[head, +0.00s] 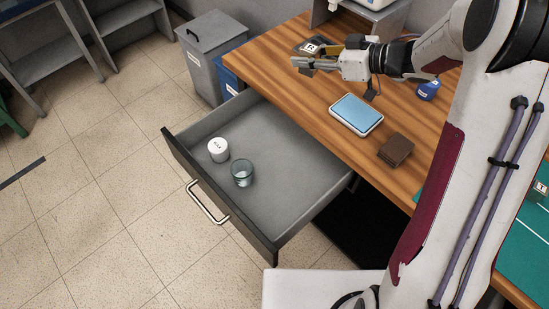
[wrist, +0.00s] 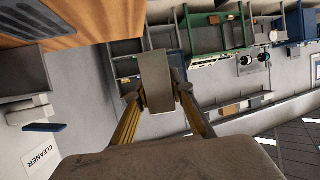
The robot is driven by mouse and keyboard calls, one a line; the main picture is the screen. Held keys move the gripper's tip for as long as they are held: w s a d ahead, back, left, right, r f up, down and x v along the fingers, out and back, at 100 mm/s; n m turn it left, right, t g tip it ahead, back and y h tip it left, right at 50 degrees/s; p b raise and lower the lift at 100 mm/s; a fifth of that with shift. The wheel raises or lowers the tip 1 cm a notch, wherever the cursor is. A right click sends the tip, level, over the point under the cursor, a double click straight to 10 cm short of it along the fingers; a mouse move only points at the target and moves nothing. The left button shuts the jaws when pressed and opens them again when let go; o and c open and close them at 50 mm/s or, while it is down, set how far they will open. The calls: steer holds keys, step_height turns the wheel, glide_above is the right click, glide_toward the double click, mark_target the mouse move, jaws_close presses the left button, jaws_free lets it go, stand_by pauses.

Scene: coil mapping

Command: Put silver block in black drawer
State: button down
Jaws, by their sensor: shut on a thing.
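The black drawer (head: 285,170) is pulled open below the wooden table, with a dark front panel and a silver handle. A white container (head: 218,149) and a clear glass (head: 242,172) stand inside it near the front. My gripper (head: 302,65) is above the table's left part, apart from the drawer and beyond it in the head view. In the wrist view, my gripper (wrist: 157,92) is shut on the silver block (wrist: 157,75), a grey upright piece between the fingertips. In the head view the block is small and hard to make out at the fingers.
The wooden table (head: 385,100) carries a blue-topped white tray (head: 356,114), a brown block (head: 396,150), a blue item (head: 428,89) and a labelled item (head: 311,47). A grey bin (head: 205,60) and blue bin (head: 229,80) stand behind the drawer. The drawer's right part is clear.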

steer(key=w+a+r+m+t+h, duration=0.1)
steer(key=a+r+m+t, duration=0.1)
steer(key=a, duration=0.8)
steer(key=w+a+r+m+t+h, duration=0.1)
steer(key=a+r+m+t+h, duration=0.1)
steer(key=a, duration=0.9)
steer(key=shift+w+r+m, duration=0.3)
steer(key=shift+w+r, duration=0.05)
steer(key=shift+r, duration=0.55)
steer(key=shift+s+a+f+m+t+h, duration=0.15)
steer(key=shift+m+t+h, duration=0.15)
steer(key=shift+m+h, duration=0.15)
steer(key=shift+w+a+f+m+t+h, duration=0.1)
steer(key=shift+m+t+h, duration=0.25)
steer(key=shift+h, duration=0.2)
steer(key=shift+s+d+f+m+t+h, duration=0.1)
steer(key=shift+s+f+m+t+h, duration=0.3)
steer(key=shift+m+h, duration=0.3)
steer(key=s+d+f+m+g+h, duration=0.1)
steer(key=s+d+f+m+h, duration=0.3)
steer(key=d, duration=0.4)
steer(key=s+d+f+m+g+h, duration=0.1)
steer(key=s+d+f+m+h, duration=0.4)
steer(key=d, duration=0.3)
steer(key=s+d+f+m+g+h, duration=0.1)
steer(key=s+d+f+m+h, duration=0.3)
steer(key=d, duration=0.4)
steer(key=shift+s+d+f+m+h, duration=0.25)
steer(key=shift+s+f+h, duration=0.25)
steer(key=shift+s+h, duration=0.6)
